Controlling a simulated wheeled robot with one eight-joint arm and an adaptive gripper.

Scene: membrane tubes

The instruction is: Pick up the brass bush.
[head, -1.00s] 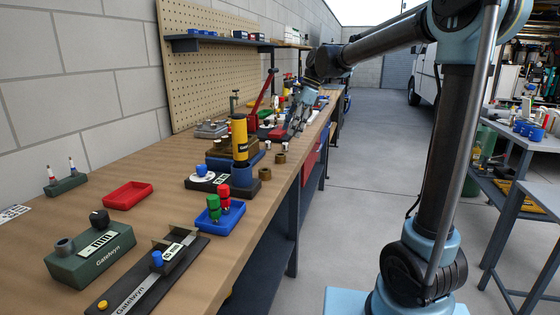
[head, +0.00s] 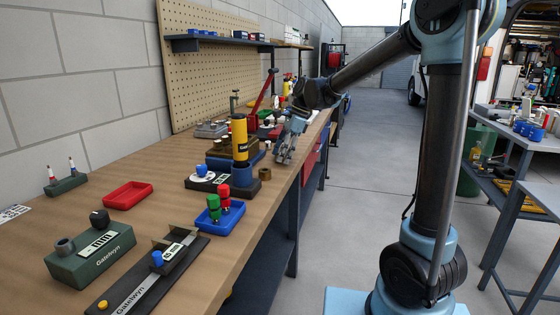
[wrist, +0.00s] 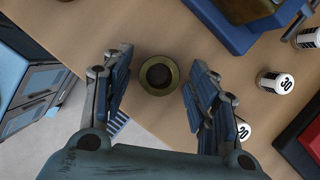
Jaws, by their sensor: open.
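A round brass bush (wrist: 159,75) with a dark bore stands upright on the wooden bench in the wrist view, near the bench edge. My gripper (wrist: 156,84) is open, with one finger on each side of the bush; no contact with it shows.
A blue base (wrist: 226,28) lies beyond the bush, and a red block (wrist: 302,138) at lower right. The bench edge drops to the floor on the left.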

